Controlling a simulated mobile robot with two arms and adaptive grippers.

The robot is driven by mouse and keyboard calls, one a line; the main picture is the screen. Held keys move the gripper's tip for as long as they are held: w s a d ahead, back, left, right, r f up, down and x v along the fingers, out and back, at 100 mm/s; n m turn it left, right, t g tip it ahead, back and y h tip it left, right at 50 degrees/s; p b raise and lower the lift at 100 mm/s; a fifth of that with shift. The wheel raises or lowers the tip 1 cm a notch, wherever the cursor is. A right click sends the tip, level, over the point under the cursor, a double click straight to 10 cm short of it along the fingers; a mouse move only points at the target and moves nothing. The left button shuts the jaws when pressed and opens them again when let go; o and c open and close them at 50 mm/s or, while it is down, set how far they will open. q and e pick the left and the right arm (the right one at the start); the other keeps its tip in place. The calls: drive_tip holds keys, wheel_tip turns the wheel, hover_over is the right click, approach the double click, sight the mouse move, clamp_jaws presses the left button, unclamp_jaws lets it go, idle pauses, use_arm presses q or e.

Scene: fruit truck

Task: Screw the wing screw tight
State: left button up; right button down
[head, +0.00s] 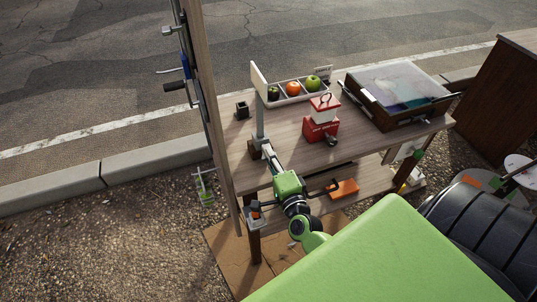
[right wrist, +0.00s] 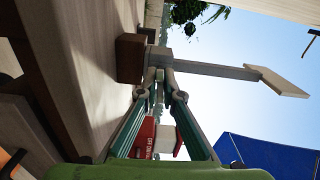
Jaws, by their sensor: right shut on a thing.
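A grey post (head: 260,122) with a pale panel on top stands in a brown block (head: 255,150) at the table's left front. In the right wrist view the post (right wrist: 210,67) runs sideways from the brown block (right wrist: 130,58). My right gripper (head: 268,151) reaches up to the foot of the post. In the right wrist view its two fingers (right wrist: 159,76) converge beside the block and are shut on a small pale part, apparently the wing screw (right wrist: 159,73). The fingers hide most of the screw, so its angle cannot be told. My left gripper is not in view.
On the table (head: 355,150) stand a divided fruit tray (head: 291,99), a red and white machine (head: 322,122), a small black box (head: 242,109) and a clear-lidded case (head: 395,99). An orange object (head: 344,188) lies on the lower shelf. A tall wooden post (head: 212,110) rises at left.

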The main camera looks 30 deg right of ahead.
drive_tip(key=shift+m, duration=0.5)
drive_tip(key=c, duration=2.2)
unclamp_jaws()
drive_tip(key=shift+c, duration=0.2)
drive_tip(key=v, duration=1.2)
drive_tip(key=shift+a, duration=0.1)
